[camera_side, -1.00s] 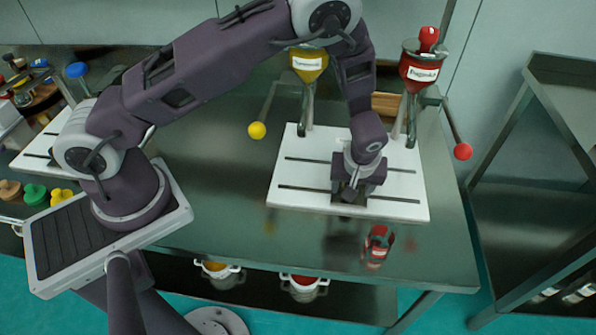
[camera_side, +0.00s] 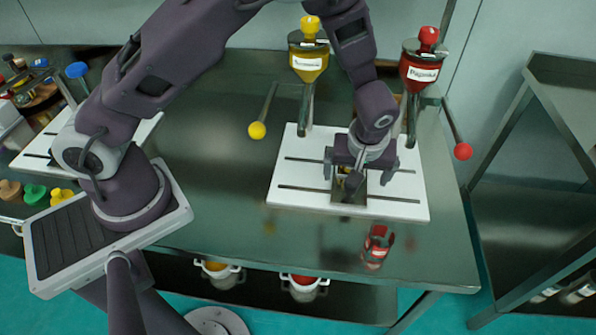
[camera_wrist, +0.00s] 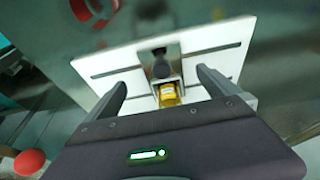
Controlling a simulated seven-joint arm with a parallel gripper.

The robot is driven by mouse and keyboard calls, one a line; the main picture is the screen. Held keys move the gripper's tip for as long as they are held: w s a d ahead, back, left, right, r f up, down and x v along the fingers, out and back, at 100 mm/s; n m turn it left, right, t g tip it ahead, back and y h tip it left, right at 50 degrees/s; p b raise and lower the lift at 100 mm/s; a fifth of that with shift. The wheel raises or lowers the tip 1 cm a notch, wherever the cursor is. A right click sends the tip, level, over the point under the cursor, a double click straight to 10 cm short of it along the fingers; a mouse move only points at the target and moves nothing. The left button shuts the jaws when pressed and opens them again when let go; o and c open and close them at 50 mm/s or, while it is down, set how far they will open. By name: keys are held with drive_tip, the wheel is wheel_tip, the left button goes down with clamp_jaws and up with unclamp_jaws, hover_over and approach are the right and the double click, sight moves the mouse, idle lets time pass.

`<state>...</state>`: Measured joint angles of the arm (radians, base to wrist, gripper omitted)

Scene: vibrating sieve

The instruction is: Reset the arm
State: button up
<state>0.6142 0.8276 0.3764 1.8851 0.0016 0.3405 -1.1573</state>
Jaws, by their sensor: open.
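My gripper (camera_side: 360,172) is above the white slotted plate (camera_side: 290,198), with its two fingers spread wide. In the wrist view the gripper's fingers (camera_wrist: 160,82) stand apart on either side of a metal holder (camera_wrist: 157,52) with a dark knob. A yellow labelled container (camera_wrist: 168,94) sits in or against that holder, between the fingers and apart from both. In the side view the holder (camera_side: 345,198) shows under my gripper and is partly hidden by it.
A yellow hopper (camera_side: 309,62) and a red hopper (camera_side: 420,72) stand behind the plate, with ball-ended levers. A small red labelled container (camera_side: 377,245) is on the table in front. Pots sit on the shelf below. The table left of the plate is clear.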

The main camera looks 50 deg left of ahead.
drive_tip(key=shift+v, duration=0.85)
drive_tip(key=s+a+r+m+t+h, duration=0.1)
drive_tip(key=s+a+r+m+h, duration=0.2)
drive_tip(key=s+r, duration=0.7)
drive_tip(key=s+a+r+m+t, duration=0.1)
drive_tip(key=s+a+r+m, duration=0.3)
drive_tip(key=r, duration=1)
drive_tip(key=s+a+m+t, duration=0.1)
drive_tip(key=s+a+m, duration=0.1)
drive_tip(key=s, duration=0.9)
drive_tip(key=shift+r+y, duration=0.3)
drive_tip(key=shift+r, duration=0.2)
